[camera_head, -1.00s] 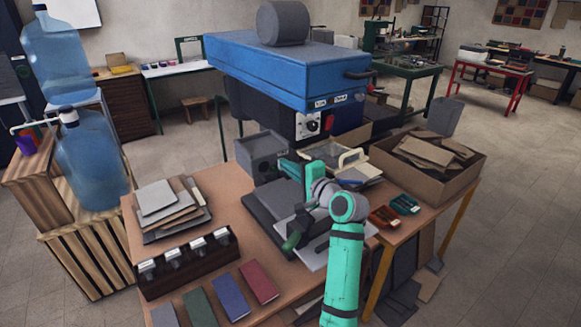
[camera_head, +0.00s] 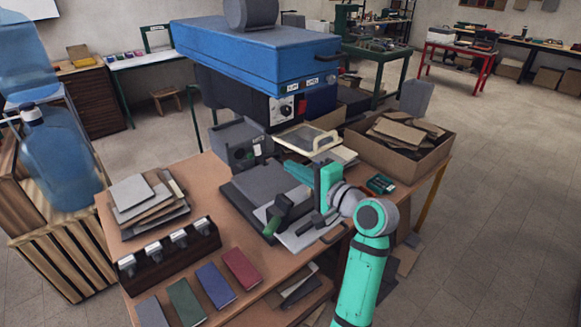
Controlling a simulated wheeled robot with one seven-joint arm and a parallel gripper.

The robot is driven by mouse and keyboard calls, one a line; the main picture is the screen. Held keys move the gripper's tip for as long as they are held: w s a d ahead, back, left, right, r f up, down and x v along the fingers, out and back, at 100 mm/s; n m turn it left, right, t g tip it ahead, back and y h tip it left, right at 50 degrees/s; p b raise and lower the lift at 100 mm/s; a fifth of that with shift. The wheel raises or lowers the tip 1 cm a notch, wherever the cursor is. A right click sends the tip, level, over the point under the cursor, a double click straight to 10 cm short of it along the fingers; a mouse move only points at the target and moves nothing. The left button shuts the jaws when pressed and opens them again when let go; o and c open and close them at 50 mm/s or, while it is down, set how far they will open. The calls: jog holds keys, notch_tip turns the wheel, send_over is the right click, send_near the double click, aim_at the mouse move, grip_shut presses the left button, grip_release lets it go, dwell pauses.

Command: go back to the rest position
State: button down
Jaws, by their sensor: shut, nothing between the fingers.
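My forearm hides part of the table's right edge.
The blue press head (camera_head: 255,55) overhangs the table. Notebooks (camera_head: 242,268), a dark rack (camera_head: 168,252) and stacked boards (camera_head: 148,203) lie left and in front. A box of card scraps (camera_head: 400,150) and a green tray (camera_head: 381,184) are right. Open floor lies further right.

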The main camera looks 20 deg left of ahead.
jog(key=s+d+f+m+t+h, duration=0.1)
jog(key=s+d+f+t+h, duration=0.15)
jog(key=f, duration=0.65)
jog(key=s+d+f+m+t+h, duration=0.15)
jog(key=s+f, duration=0.25)
jog(key=f, duration=0.5)
jog(key=s+d+f+t+h, duration=0.1)
jog(key=s+d+f+h, duration=0.2)
jog(key=f, duration=0.6)
jog(key=s+d+f+n+h, duration=0.1)
jog(key=s+d+f+h, duration=0.2)
jog(key=s, duration=0.4)
jog(key=s+d+f+h, duration=0.1)
jog(key=s+d+f, duration=0.2)
jog(key=s+f, duration=0.35)
jog(key=s+d+r+n+h, duration=0.1)
jog(key=s+r+n, duration=0.1)
jog(key=s, duration=0.6)
jog(key=s+d+r+n+h, duration=0.1)
jog(key=s+r+n, duration=0.2)
jog(key=s, duration=0.6)
jog(key=s+d+r+n+t+h, duration=0.1)
jog(key=s+r+n, duration=0.1)
jog(key=s, duration=0.7)
jog(key=shift+s+d+r+n, duration=0.2)
jog(key=shift+s+r+n, duration=0.05)
jog(key=shift+n, duration=0.4)
